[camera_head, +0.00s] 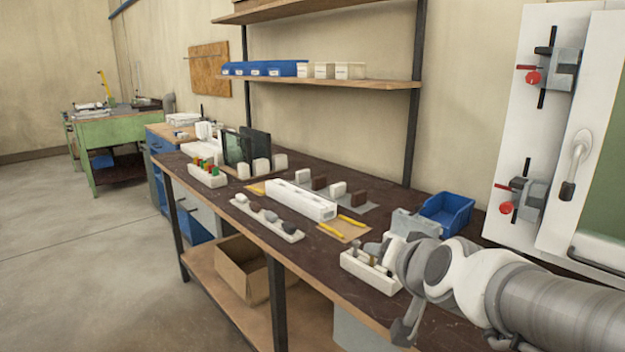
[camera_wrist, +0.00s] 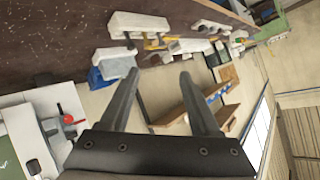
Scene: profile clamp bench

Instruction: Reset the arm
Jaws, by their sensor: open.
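My arm (camera_head: 480,275) reaches in from the lower right in the head view, over the near right end of the dark bench (camera_head: 330,268). My gripper (camera_wrist: 159,73) shows in the wrist view with its two dark fingers spread apart. Nothing is between the fingers; behind them are the bench edge, the wall and the shelves. In the head view I cannot make out the fingers clearly. The arm stands in front of part of the bench's right end, close to a white tray of small parts (camera_head: 368,272).
A blue bin (camera_head: 447,212) and a grey bin (camera_head: 413,224) stand behind the arm. A white panel with red-knobbed clamps (camera_head: 520,200) is at the right. A long white profile block (camera_head: 301,201) and several trays sit further along. A wall shelf (camera_head: 330,83) hangs above.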

